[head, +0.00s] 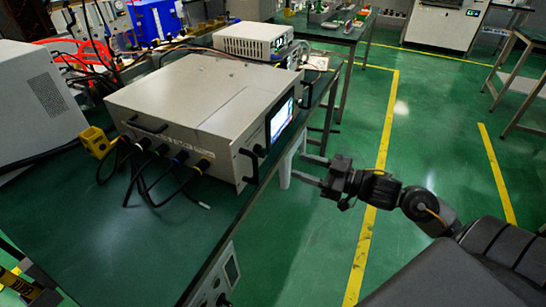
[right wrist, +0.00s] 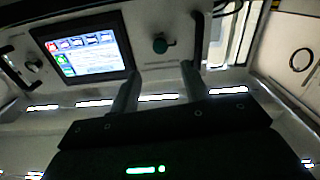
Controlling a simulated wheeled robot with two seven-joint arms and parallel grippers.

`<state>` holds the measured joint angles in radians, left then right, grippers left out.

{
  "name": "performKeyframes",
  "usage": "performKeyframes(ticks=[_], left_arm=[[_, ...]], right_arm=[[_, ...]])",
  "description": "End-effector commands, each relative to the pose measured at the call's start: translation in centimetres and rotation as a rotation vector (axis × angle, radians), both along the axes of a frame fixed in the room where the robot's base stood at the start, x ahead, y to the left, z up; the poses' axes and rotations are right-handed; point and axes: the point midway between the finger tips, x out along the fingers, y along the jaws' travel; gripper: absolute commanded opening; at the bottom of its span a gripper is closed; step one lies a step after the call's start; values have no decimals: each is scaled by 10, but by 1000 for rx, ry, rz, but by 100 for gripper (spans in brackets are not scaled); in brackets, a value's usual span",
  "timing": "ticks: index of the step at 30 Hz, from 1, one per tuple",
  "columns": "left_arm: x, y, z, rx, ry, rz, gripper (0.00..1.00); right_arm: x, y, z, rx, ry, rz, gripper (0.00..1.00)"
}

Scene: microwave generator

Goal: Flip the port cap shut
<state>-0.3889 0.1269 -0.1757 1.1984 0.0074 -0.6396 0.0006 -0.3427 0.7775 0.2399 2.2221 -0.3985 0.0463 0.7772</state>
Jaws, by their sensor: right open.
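The generator (head: 190,95) is a beige box on the green bench, its front panel with a lit screen (head: 281,119) facing right. In the right wrist view, a round dark teal part (right wrist: 160,44) with a small side tab sits on the panel right of the screen (right wrist: 82,45). It looks like the port cap; I cannot tell whether it is open or shut. The head view does not show it clearly. My right gripper (head: 301,167) is open and empty off the bench's edge, apart from the panel. Its fingers (right wrist: 160,70) point toward the teal part. My left gripper is not in view.
A panel handle (right wrist: 198,38) stands right of the teal part, and a knob (right wrist: 33,64) left of the screen. Black cables (head: 150,165) hang from the generator's near side. A smaller white instrument (head: 252,40) stands behind. The green floor (head: 430,130) at right is free.

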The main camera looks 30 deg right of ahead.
Motion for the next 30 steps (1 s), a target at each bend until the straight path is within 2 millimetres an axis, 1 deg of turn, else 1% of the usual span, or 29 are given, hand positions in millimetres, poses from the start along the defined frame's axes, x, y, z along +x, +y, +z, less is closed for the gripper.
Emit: performKeyframes(ticks=[9,15,21,29,30], left_arm=[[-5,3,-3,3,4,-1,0],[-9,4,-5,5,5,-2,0],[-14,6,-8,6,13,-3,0],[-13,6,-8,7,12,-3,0],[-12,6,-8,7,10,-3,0]], right_arm=[[45,30,2,3,-4,-1,46],[68,46,1,2,-3,-3,46],[78,53,1,0,-1,-1,46],[79,54,0,-1,-1,-1,46],[79,54,0,-1,-1,-1,43]])
